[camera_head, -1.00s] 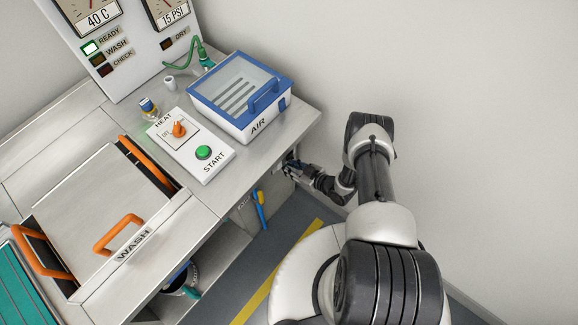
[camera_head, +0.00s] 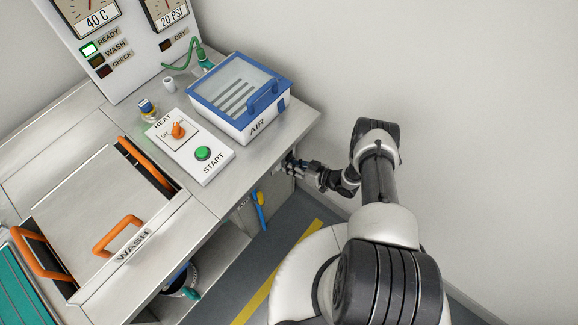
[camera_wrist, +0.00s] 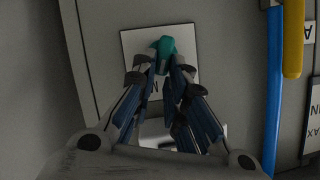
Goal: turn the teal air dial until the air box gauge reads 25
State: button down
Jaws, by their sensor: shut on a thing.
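The teal air dial (camera_wrist: 165,46) sits on a pale plate (camera_wrist: 133,42) on the bench's front panel. In the wrist view my gripper (camera_wrist: 163,72) is shut on the dial, with a fingertip on each side of it. In the head view my gripper (camera_head: 290,163) is at the bench's front face below the air box, and the dial is hidden there. The air box gauge (camera_head: 172,18) stands on the back panel, cut by the top edge, and its readout shows 20 PSI. The blue and white air box (camera_head: 237,100) is closed under a clear lid.
Blue and yellow bars (camera_wrist: 274,85) hang right of the dial plate. The heat panel (camera_head: 190,146) has an orange knob and a green start button. An orange-handled wash lid (camera_head: 105,205) is at left. The wall is close on my right.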

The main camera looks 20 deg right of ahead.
jog(key=shift+m, duration=0.3)
jog(key=c, duration=1.6)
grip_release()
jog(key=shift+d, duration=0.15)
jog(key=v, duration=1.1)
jog(key=shift+s+d+r, duration=0.15)
jog(key=shift+s+d, duration=0.05)
jog(key=shift+d, duration=0.15)
